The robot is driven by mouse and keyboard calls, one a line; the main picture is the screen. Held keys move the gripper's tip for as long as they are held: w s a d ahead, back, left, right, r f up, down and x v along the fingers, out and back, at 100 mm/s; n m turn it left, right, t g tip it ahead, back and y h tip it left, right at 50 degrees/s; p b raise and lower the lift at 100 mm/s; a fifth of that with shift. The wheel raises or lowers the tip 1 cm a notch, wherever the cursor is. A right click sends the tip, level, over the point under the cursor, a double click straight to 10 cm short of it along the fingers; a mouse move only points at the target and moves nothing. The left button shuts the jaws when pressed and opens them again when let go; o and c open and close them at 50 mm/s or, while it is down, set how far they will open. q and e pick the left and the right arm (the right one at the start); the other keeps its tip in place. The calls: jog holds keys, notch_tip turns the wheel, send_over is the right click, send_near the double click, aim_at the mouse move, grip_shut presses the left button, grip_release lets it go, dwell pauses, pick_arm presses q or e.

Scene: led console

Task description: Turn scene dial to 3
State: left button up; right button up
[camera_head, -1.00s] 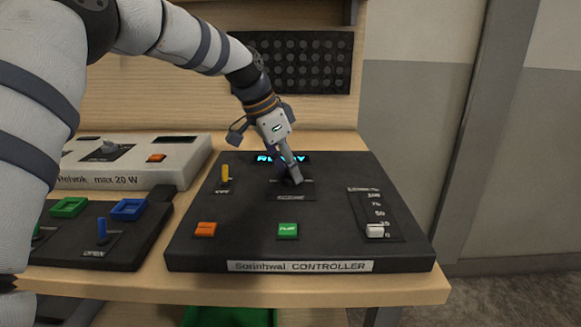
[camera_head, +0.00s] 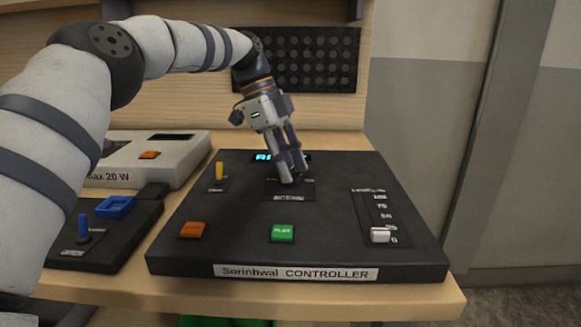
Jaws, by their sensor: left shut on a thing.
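The black Sorinhwal controller (camera_head: 340,254) stands on the wooden table. Its scene dial sits on a dark plate (camera_head: 285,196) in the upper middle of the panel, below a partly covered cyan display (camera_head: 264,157). My left gripper (camera_head: 292,180) points down onto that plate and is shut on the dial. The fingers hide the dial, so I cannot read its setting. My right gripper is not in view.
On the controller are a yellow toggle (camera_head: 218,172), an orange button (camera_head: 193,230), a green button (camera_head: 283,233) and a white slider (camera_head: 380,235) near 0. A white Relvok box (camera_head: 165,170) and a panel with a blue toggle (camera_head: 83,228) stand at left.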

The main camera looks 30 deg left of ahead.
pick_arm(q)
jog(key=shift+m, duration=0.5)
jog(key=o, duration=1.1)
jog(key=shift+o, duration=0.2)
